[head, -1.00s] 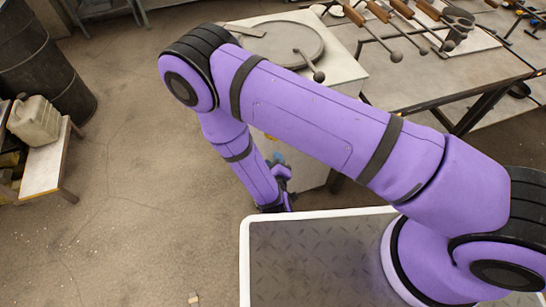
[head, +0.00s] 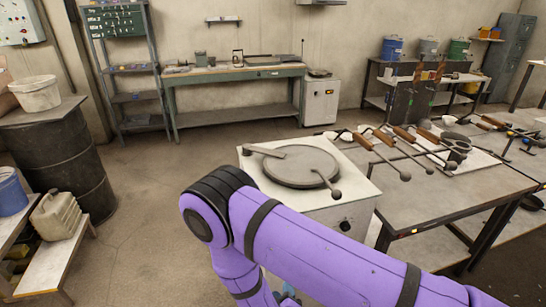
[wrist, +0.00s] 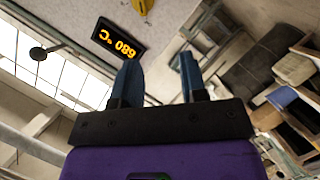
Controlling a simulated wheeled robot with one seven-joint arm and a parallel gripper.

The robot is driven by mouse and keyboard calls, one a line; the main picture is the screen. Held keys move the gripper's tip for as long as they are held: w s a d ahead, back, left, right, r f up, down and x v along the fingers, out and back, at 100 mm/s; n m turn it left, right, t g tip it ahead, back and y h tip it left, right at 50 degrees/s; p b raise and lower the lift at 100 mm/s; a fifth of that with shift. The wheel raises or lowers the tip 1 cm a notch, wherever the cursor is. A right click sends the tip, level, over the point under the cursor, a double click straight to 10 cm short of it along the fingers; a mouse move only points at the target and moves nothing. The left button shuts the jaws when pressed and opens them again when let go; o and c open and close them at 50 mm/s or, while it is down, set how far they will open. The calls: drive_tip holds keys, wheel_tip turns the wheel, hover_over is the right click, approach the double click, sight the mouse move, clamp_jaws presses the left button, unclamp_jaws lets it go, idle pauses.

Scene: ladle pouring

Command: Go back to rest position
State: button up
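In the wrist view my gripper (wrist: 158,62) has its two blue fingers spread apart, with nothing between them. In the head view my purple arm crosses the lower middle, folded at a black joint. Only a little of the gripper's blue shows at the bottom edge there. A white furnace-like box (head: 355,213) stands just beyond the arm, with a round grey lid (head: 288,167) on top. Ladles with wooden handles (head: 403,134) lie on the metal table (head: 425,205) to the right, apart from my gripper.
A lit display (wrist: 118,40) reads 680 °C, upside down, in the wrist view. At left are a black drum (head: 62,160) and a beige jerrycan (head: 58,214) on a low bench. A green workbench (head: 238,106) stands at the back wall. Open floor lies between the drum and the white box.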

drive_tip(key=w+a+r+m+g, duration=0.1)
drive_tip(key=w+r+m+g, duration=0.15)
drive_tip(key=w+r, duration=0.45)
drive_tip(key=w+a+r+m+g, duration=0.1)
drive_tip(key=w+r+m, duration=0.25)
drive_tip(key=r, duration=0.55)
drive_tip(key=w+d+r+g+y, duration=0.1)
drive_tip(key=d+r, duration=0.3)
drive_tip(key=r, duration=0.6)
drive_tip(key=w+d+r+g+y, duration=0.15)
drive_tip(key=d+r, duration=0.25)
drive_tip(key=r, duration=0.7)
drive_tip(key=s+d+r+m+g, duration=0.2)
drive_tip(key=s+d+r, duration=0.9)
drive_tip(key=r, duration=0.3)
drive_tip(key=s+d+r+h, duration=0.1)
drive_tip(key=s+d+r, duration=0.1)
drive_tip(key=s+d, duration=0.3)
drive_tip(key=s+d+r+m+g+h, duration=0.1)
drive_tip(key=s+d+r, duration=0.2)
drive_tip(key=s, duration=0.9)
drive_tip(key=d, duration=0.2)
drive_tip(key=shift+s+d, duration=0.15)
drive_tip(key=shift+d, duration=0.2)
